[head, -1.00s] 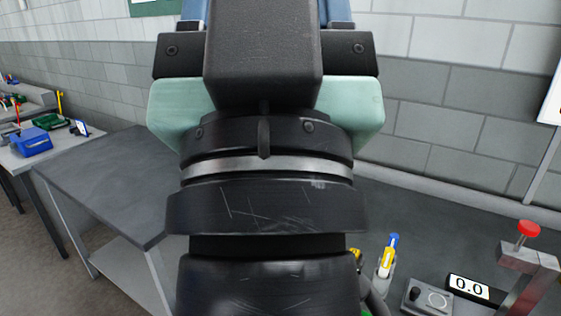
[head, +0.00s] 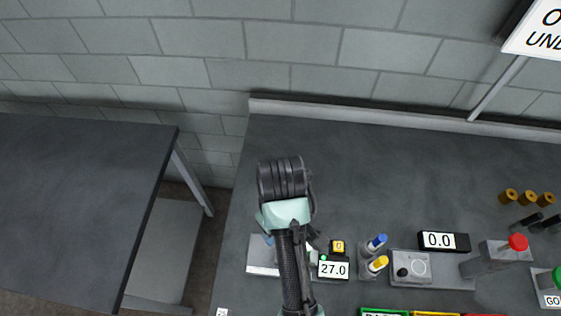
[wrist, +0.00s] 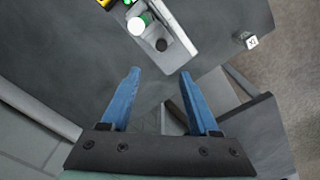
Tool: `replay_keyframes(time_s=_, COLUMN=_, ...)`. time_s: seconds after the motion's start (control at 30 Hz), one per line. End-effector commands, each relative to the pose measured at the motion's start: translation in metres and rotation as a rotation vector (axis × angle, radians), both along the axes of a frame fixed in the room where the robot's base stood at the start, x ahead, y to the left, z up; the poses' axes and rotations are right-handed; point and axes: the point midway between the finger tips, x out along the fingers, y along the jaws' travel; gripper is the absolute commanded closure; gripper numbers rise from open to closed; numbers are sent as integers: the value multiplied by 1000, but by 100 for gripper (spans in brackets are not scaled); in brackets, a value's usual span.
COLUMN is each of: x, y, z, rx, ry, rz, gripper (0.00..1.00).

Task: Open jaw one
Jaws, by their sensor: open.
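My gripper (wrist: 157,72) shows in the wrist view with two blue fingers spread apart and nothing between them. It is above the dark bench, with the fingertips pointing toward a light grey fixture (wrist: 176,27). The fixture carries a green and white round part (wrist: 138,24) and a black round part. In the head view the fixture's grey plate (head: 262,256) is partly hidden behind my arm, beside a display reading 27.0 (head: 334,269). My fingers are mostly hidden there. I cannot tell which part is jaw one.
Right of the display stand blue and yellow capped bottles (head: 376,244), a grey box with a black knob (head: 410,267), a 0.0 display (head: 443,241) and a red-knobbed press (head: 497,258). The bench (head: 380,165) is clear toward the wall. A separate table (head: 75,200) stands left across a gap.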

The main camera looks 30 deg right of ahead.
Motion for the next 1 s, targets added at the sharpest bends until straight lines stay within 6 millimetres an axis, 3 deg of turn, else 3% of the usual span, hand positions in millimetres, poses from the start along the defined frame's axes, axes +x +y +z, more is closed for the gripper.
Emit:
replay_keyframes(time_s=0.27, x=-6, y=1, z=-38, rx=8, ry=23, rz=0, gripper=39)
replay_keyframes(time_s=0.6, x=-5, y=1, z=-105, rx=6, ry=18, rz=0, gripper=39)
replay_keyframes(time_s=0.8, x=-4, y=1, z=-125, rx=5, ry=15, rz=0, gripper=39)
replay_keyframes(time_s=1.0, x=-4, y=1, z=-130, rx=5, ry=12, rz=0, gripper=39)
